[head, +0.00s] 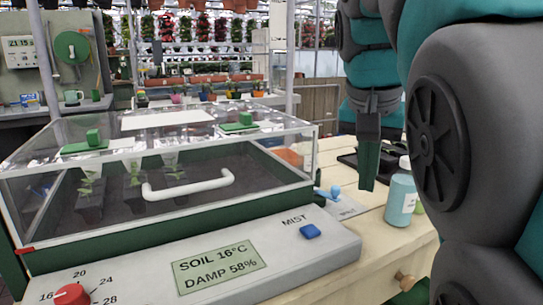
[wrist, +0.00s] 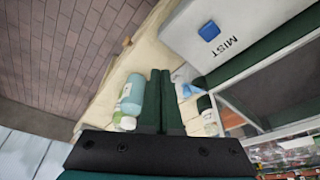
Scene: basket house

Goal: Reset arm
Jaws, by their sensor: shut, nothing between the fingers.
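My arm reaches in from the right of the head view, dark grey and teal. My gripper (head: 367,186) points down above the wooden bench, right of the clear propagator box. Its two green fingers are together with nothing between them. In the wrist view my gripper (wrist: 159,76) shows the fingers side by side, shut. A teal bottle with a white cap (head: 400,200) stands on the bench just right of the fingers. The bottle also shows left of the fingers in the wrist view (wrist: 132,95).
The propagator (head: 215,205) has a clear lid with a white handle (head: 188,188) and seedlings inside. Its front panel has a red dial (head: 72,295), a display (head: 218,265) and a blue MIST button (head: 310,231). A dark tray (head: 372,163) lies behind the gripper. The wooden bench (head: 385,238) has some bare room in front.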

